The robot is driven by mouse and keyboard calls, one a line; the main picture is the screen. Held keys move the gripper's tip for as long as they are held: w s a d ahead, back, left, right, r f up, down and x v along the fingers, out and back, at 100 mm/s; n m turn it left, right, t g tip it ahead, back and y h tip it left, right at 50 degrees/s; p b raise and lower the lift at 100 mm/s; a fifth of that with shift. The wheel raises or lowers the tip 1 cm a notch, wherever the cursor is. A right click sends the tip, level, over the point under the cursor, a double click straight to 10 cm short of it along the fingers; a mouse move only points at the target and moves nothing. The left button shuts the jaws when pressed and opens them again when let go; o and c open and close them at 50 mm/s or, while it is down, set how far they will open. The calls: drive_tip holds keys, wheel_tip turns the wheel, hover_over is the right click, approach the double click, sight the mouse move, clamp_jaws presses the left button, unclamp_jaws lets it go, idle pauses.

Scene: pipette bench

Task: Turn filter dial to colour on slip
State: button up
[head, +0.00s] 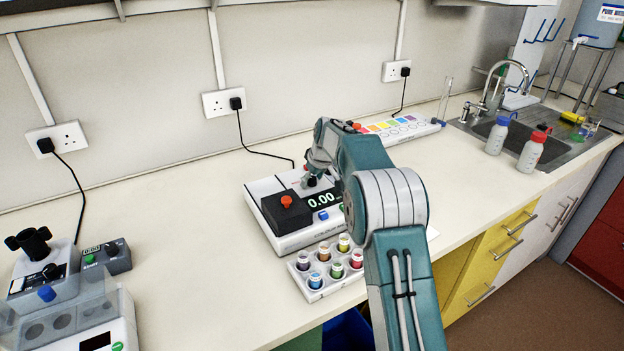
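A white instrument (292,240) with a 0.00 display stands on the bench in the head view. It has a black block with a red knob (286,201) and a blue button (323,215). My gripper (312,181) is over the back of this instrument, near the display, and partly hidden by my arm. It is too small to tell if its fingers are open or touching anything. I cannot make out a filter dial; my arm covers the instrument's right side. A corner of white, possibly the slip (432,233), shows right of my arm; no colour on it is visible.
A rack of several colour-capped vials (316,281) stands in front of the instrument. A panel with coloured squares (396,128) is behind my arm. Another device (62,292) is at left. Bottles (532,152) stand by the sink.

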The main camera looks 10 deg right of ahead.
drive_tip(key=shift+r, duration=0.15)
drive_tip(key=v, duration=1.1)
drive_tip(key=shift+s+r, duration=0.2)
drive_tip(key=shift+r, duration=0.1)
drive_tip(key=shift+d, duration=0.1)
